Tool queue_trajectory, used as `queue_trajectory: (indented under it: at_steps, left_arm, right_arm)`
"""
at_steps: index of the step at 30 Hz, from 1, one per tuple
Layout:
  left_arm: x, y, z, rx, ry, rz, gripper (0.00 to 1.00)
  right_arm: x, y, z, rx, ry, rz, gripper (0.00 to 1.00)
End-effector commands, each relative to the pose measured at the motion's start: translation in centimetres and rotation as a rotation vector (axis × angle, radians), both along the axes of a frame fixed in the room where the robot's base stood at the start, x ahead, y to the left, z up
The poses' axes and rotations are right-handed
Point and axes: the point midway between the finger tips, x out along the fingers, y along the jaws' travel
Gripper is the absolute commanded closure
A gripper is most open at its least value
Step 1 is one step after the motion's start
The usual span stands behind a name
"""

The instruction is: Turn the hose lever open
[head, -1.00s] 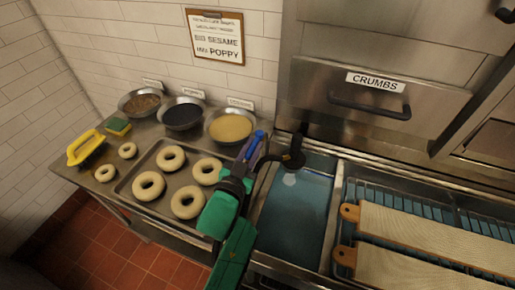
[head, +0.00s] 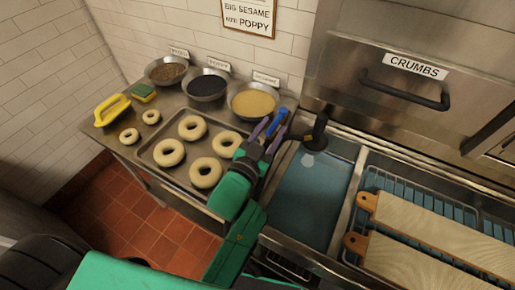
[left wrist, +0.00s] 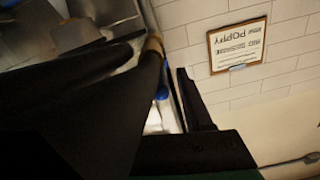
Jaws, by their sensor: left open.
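The blue hose lever (head: 277,119) stands at the back left corner of the water basin, next to the sesame bowl. My left gripper (head: 271,129) is open, with one finger on each side of the lever; I cannot tell whether either finger touches it. In the left wrist view the blue lever (left wrist: 162,93) shows as a small blue piece beside my dark fingers, which hide much of the scene. The black hose nozzle (head: 316,131) stands to the right over the basin. My right gripper is not in view.
A basin of blue water (head: 309,195) lies right of my left arm. A tray (head: 153,158) of bagels lies to the left, below several topping bowls. Wooden boards (head: 440,230) lie on a rack at the right. A crumbs drawer (head: 390,82) is above.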

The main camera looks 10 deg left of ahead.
Motion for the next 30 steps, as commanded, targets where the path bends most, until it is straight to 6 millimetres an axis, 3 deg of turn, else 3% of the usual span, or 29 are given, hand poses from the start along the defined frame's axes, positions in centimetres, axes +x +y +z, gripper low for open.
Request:
queue_trajectory:
  at_steps: [9, 15, 30]
  left_arm:
    - [-7.3, 2.0, -0.6, 0.000, 0.006, -0.001, 0.49]
    - [-10.8, 3.0, -0.3, -0.001, 0.001, -0.001, 0.49]
    - [-11.6, 3.3, 0.1, 0.000, -0.002, -0.001, 0.49]
  right_arm:
    - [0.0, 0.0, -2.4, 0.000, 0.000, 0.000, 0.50]
    - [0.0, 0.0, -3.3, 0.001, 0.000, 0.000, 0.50]
    - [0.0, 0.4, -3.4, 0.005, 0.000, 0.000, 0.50]
